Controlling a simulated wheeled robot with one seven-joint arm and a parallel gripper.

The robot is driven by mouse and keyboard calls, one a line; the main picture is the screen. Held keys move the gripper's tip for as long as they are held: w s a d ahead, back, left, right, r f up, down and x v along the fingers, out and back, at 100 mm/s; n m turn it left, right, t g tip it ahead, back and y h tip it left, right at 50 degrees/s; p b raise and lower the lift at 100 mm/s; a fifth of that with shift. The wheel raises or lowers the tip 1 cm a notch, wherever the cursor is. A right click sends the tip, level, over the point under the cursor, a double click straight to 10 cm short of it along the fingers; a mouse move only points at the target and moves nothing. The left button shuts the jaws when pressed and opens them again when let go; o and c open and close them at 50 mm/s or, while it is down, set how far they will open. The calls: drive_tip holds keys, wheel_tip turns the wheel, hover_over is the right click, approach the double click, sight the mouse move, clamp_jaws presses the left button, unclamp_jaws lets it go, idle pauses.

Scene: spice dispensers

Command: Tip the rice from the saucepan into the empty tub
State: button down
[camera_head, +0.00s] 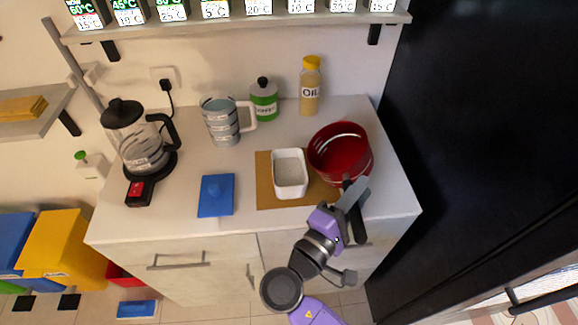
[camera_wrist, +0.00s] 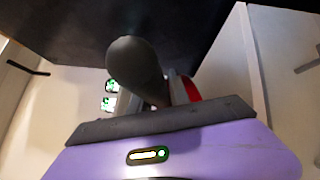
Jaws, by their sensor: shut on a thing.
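The red saucepan (camera_head: 359,165) is beside the white tub, to its right, over the right edge of a brown board. Its inside looks red with pale curved streaks; I see no clear rice in it. Whether it touches the counter, I cannot tell. The white tub (camera_head: 290,193) stands upright on the board, with a pale, grainy layer inside. My gripper (camera_head: 352,196) is shut on the saucepan's black handle, at the counter's front. In the wrist view the dark handle (camera_wrist: 135,65) rises beyond the jaw, with a sliver of red pan behind it.
The brown board (camera_head: 265,200) lies under the tub. A blue lid (camera_head: 216,196) lies left of it. Behind stand an oil bottle (camera_head: 310,90), a green-and-white container (camera_head: 264,100) and a measuring jug (camera_head: 222,122). A coffee press (camera_head: 140,150) is far left. A tall black surface bounds the right.

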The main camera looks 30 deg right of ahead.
drive_tip(key=shift+s+d+f+m+g+y+p, duration=0.5)
drive_tip(key=shift+s+d+f+m+y+p, duration=0.5)
drive_tip(key=shift+d+f+m+y, duration=1.15)
drive_tip(key=shift+n, duration=0.35)
drive_tip(key=r+p, duration=0.1)
drive_tip(key=r, duration=0.1)
drive_tip(key=r+p, duration=0.1)
drive_tip(key=p, duration=0.1)
drive_tip(key=r+p, duration=0.2)
drive_tip(key=shift+d+r, duration=0.3)
drive_tip(key=shift+s, duration=0.1)
